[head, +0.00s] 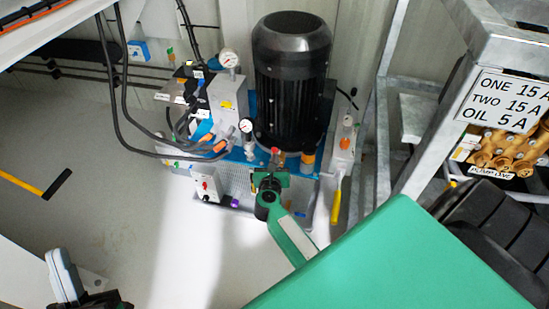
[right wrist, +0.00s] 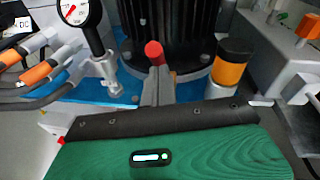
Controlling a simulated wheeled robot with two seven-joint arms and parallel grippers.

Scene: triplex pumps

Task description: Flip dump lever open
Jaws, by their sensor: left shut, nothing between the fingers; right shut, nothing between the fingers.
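A small red knob (head: 275,152), which may be the dump lever's end, stands at the front foot of the black motor. In the right wrist view the red knob (right wrist: 153,52) shows just beyond my fingertips. My right gripper (head: 271,172) is in front of the motor, its grey fingers (right wrist: 157,85) shut and empty. I cannot tell whether they touch the knob; the lower part of the knob is hidden behind them. My left gripper (head: 64,274) is at the lower left of the head view, shut and far from the pump unit.
A yellow handle (head: 336,205) hangs at the right. A grey metal frame (head: 425,140) with a sign (head: 507,100) stands further right.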

